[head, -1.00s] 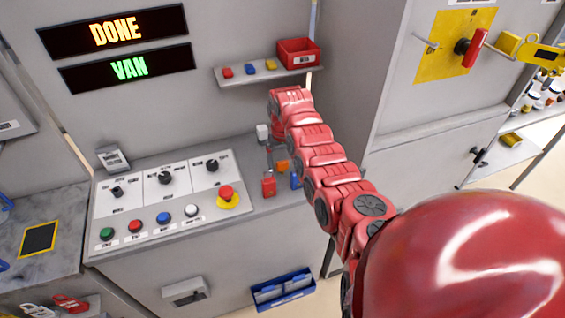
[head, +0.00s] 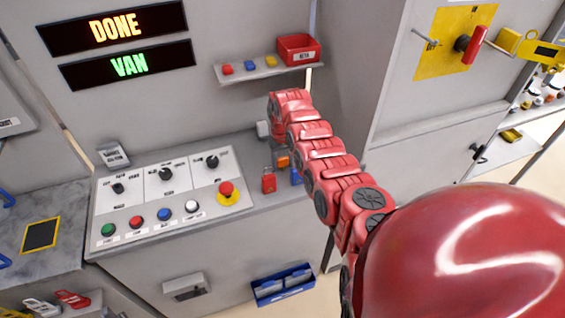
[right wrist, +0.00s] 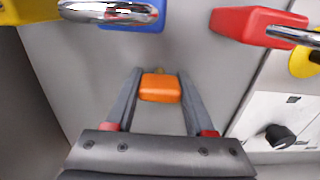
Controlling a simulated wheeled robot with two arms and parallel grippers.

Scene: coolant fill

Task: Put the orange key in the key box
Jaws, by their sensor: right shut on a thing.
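The orange key (right wrist: 159,88) is between the two grey fingers of my right gripper (right wrist: 159,94) in the right wrist view. The gripper is shut on its orange block, and a small brass-coloured end shows beyond it. An orange patch (head: 283,160) beside my right arm in the head view looks like the same key. The fingers are mostly hidden there by my arm. A red open-topped box (head: 299,50) with a label stands on the wall shelf; I cannot tell whether it is the key box. My left gripper is not in view.
A red padlock (head: 268,183) and a blue one (right wrist: 132,14) are close to the gripper. Red, blue and yellow pieces lie on the wall shelf (head: 226,80). The control panel (head: 150,187) is to the left. A tall cabinet (head: 395,120) stands to the right.

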